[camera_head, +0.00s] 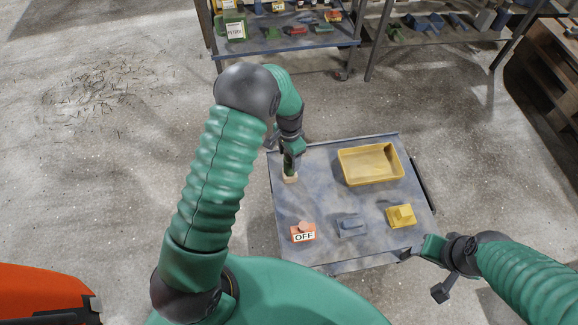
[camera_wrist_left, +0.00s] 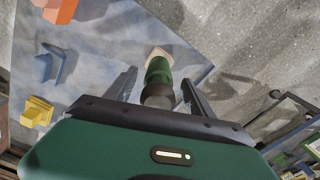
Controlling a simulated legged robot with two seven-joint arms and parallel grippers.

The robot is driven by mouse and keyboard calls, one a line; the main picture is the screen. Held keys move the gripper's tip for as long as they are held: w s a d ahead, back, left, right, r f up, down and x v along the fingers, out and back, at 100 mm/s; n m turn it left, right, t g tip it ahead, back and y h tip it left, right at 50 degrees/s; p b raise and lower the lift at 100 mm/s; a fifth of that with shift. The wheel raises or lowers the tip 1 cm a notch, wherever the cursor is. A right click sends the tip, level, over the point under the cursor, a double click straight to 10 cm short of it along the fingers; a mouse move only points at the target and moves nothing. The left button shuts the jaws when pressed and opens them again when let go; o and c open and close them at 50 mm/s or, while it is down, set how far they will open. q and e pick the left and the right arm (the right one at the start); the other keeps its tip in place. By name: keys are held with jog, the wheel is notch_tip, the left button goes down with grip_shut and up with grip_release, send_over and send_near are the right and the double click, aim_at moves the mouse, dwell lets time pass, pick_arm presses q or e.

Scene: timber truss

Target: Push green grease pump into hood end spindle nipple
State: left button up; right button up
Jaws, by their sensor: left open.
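The green grease pump (camera_head: 289,163) stands near the left back corner of the grey cart top, on a small beige piece (camera_head: 290,179). In the left wrist view the pump (camera_wrist_left: 158,74) shows a green body with a dark collar, between my left gripper's fingers (camera_wrist_left: 160,92). The left gripper (camera_head: 287,150) is open, with a gap on either side of the pump. My right gripper (camera_head: 424,273) is at the cart's front right corner, fingers spread, with nothing between them. I cannot make out a hood end spindle or nipple.
The cart top (camera_head: 320,185) also holds a yellow tray (camera_head: 370,164), an orange block marked OFF (camera_head: 303,231), a blue piece (camera_head: 351,225) and a yellow piece (camera_head: 401,215). Shelves with parts (camera_head: 285,42) stand behind. An orange object (camera_head: 40,290) is at lower left.

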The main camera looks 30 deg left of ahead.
pick_arm(q)
jog(key=shift+d+f, duration=0.15)
jog(key=shift+f, duration=0.05)
jog(key=shift+d+r, duration=0.1)
jog(key=shift+r, duration=0.05)
jog(key=shift+c, duration=0.6)
jog(key=shift+a, duration=0.25)
jog(key=c, duration=1)
jog(key=shift+d, duration=0.1)
grip_shut()
